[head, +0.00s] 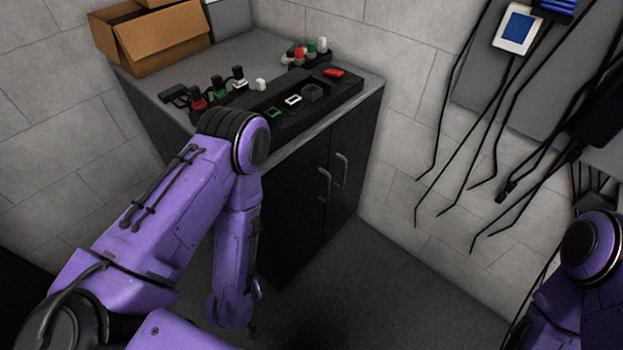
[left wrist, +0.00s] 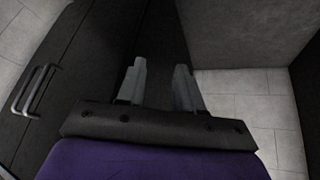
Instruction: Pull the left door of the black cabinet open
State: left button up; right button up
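The black cabinet (head: 345,135) stands against the wall with both front doors looking shut. The left door (head: 292,205) is partly hidden behind my left arm. Its grey bar handle (head: 325,186) is near the middle seam, beside the right door's handle (head: 342,170). Handle bars (left wrist: 35,90) also show at the left of the left wrist view. My left gripper (left wrist: 160,82) has its two fingers apart with nothing between them, away from the handles. In the head view its tips are mostly hidden below the forearm, low near the floor. My right gripper is out of view.
The grey cabinet top (head: 222,58) holds a cardboard box (head: 155,42), a black panel (head: 300,103) and several small coloured parts. Black cables (head: 470,130) hang on the right wall. Floor (head: 370,275) in front of the right door is clear.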

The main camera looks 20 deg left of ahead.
pick_arm(q)
jog(key=w+d+f+n+t+b, duration=0.2)
jog(key=w+f, duration=0.1)
jog(key=w, duration=0.2)
jog(key=w+d+f+n+t+b, duration=0.1)
jog(key=w+d+f+b, duration=0.15)
jog(key=w, duration=0.35)
jog(key=m+t+y+b, duration=0.1)
jog(key=m+y+b, duration=1.5)
jog(key=m, duration=2)
send_near(328, 184)
jog(key=r+h+b, duration=0.1)
jog(key=h+b, duration=0.3)
jog(key=shift+n, duration=0.3)
jog(key=x, duration=0.6)
jog(key=r+x, duration=0.1)
jog(key=x, duration=0.3)
jog(key=shift+s+a, duration=0.1)
jog(key=shift+a, duration=0.05)
grip_shut()
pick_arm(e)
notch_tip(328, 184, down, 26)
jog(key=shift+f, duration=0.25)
